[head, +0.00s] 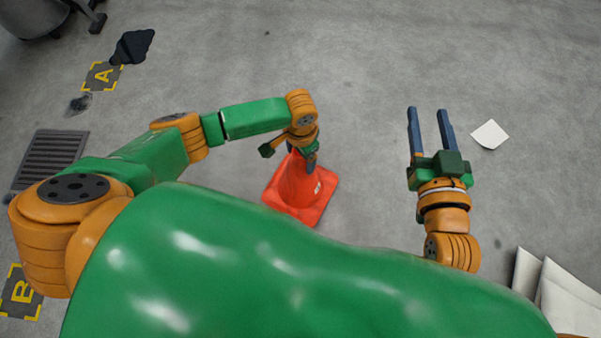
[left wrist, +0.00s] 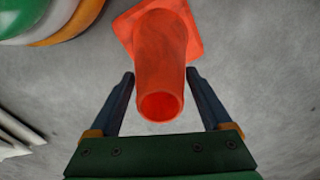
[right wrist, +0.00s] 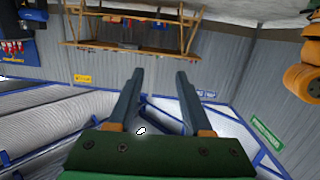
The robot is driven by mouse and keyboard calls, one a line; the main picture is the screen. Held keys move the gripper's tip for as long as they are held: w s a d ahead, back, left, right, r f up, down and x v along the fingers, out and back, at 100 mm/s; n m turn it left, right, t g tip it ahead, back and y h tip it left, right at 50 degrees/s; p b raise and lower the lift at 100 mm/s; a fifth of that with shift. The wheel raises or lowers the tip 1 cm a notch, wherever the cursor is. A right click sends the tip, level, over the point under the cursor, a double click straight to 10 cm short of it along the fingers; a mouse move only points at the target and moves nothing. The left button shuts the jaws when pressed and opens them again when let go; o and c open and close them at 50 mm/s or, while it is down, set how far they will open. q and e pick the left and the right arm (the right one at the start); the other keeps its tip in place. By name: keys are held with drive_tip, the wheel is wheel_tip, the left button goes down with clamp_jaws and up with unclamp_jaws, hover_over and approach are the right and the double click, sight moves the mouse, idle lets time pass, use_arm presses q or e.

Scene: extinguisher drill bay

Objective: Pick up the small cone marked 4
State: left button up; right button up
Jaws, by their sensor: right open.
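An orange cone (head: 296,192) stands upright on the floor in front of me, with a small pale label on its base side; I cannot read a number. My left gripper (head: 311,163) points down over its top. In the left wrist view the cone (left wrist: 162,50) rises between the two open fingers of that gripper (left wrist: 161,73), its hollow top toward the camera. The fingers flank it with narrow gaps and do not appear closed on it. My right gripper (head: 428,109) is open and empty, right of the cone; it also shows empty in the right wrist view (right wrist: 159,72).
A white sheet (head: 490,134) lies on the floor at right. Pale panels (head: 560,295) are at lower right. Floor marks A (head: 102,76) and B (head: 20,292), a dark nozzle-like object (head: 132,47) and a drain grate (head: 50,160) are at left. The floor beyond the cone is clear.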

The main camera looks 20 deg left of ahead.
use_arm(q)
clamp_jaws()
